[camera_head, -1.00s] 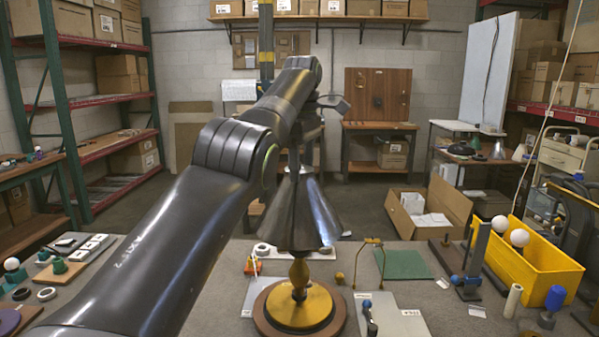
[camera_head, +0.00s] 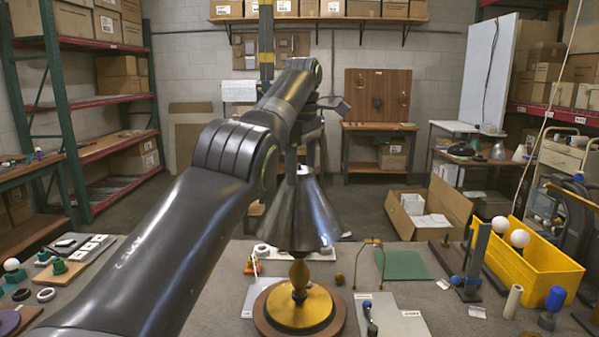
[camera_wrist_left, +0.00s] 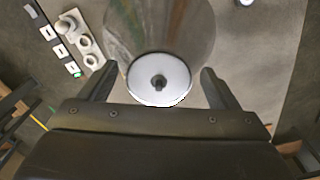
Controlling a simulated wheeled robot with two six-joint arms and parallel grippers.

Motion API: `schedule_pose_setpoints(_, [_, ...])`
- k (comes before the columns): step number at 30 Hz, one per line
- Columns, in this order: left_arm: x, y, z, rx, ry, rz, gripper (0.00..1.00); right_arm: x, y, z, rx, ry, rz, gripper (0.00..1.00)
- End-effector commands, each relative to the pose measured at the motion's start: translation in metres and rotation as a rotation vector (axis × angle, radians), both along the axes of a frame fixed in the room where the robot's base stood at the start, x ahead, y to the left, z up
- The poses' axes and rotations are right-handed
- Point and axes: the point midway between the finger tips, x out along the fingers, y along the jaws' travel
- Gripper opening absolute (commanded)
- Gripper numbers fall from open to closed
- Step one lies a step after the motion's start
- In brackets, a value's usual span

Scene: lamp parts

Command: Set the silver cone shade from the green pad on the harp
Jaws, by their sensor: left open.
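The silver cone shade (camera_head: 300,215) stands upright over the lamp base (camera_head: 299,305), which has a brass disc and stem on a brown round foot. The shade hides the harp, so I cannot see how it seats. My left gripper (camera_head: 302,160) is at the shade's narrow top. In the left wrist view, its fingers (camera_wrist_left: 157,85) are open, one each side of the shade's white top disc (camera_wrist_left: 160,72), with gaps visible. The green pad (camera_head: 402,265) lies bare at the right. My right gripper is not in view.
A thin brass frame (camera_head: 370,262) stands between lamp and green pad. A grey plate (camera_head: 392,315) lies in front. A yellow bin (camera_head: 535,265) with white bulbs and a dark post (camera_head: 474,260) stand at the right. Small parts lie at the left.

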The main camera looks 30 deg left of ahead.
Motion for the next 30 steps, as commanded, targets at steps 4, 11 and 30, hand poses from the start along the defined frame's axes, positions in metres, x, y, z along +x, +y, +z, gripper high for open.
schedule_pose_setpoints(4, [0.0, 0.0, 0.003, 0.0, 0.0, 0.0, 0.84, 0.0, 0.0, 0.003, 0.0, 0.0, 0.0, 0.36])
schedule_pose_setpoints(11, [0.0, 0.0, 0.02, 0.0, -0.001, 0.0, 0.84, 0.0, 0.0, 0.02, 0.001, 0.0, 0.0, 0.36])
schedule_pose_setpoints(30, [0.0, 0.0, 0.097, 0.0, -0.001, 0.0, 0.84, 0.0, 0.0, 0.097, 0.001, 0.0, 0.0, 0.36])
